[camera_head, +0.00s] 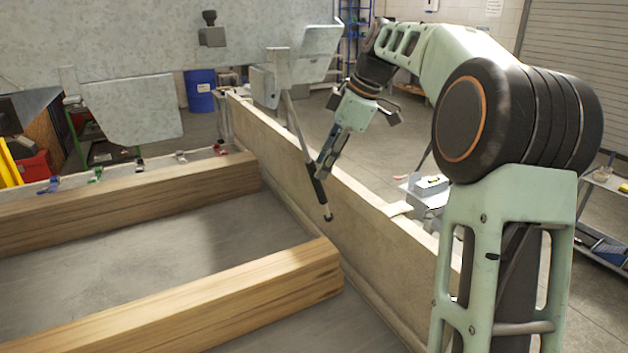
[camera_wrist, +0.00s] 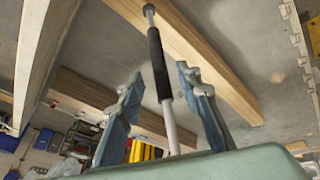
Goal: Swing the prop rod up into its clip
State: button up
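The prop rod (camera_head: 299,129) is a thin grey rod with a black grip sleeve and a dark end knob. In the head view it slants down from a metal bracket by the trailer's side wall, its lower end hanging free inside the bed. My gripper (camera_head: 321,172) is at the rod's lower half, near the sleeve. In the wrist view my gripper (camera_wrist: 158,72) is open, with the rod (camera_wrist: 170,128) running between its fingers and visible gaps on both sides. A dark fitting (camera_head: 211,32) sits on the grey raised panel; I cannot tell whether it is the clip.
The wooden side wall (camera_head: 370,222) runs beside the rod, below my arm. Two timber beams (camera_head: 250,284) lie across the grey bed floor. The large grey panel (camera_head: 110,30) stands at the back. Free room lies above the bed between the beams.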

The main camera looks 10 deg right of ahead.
aim_at(315, 185)
jog(key=x, duration=0.6)
jog(key=shift+c, duration=0.4)
grip_shut()
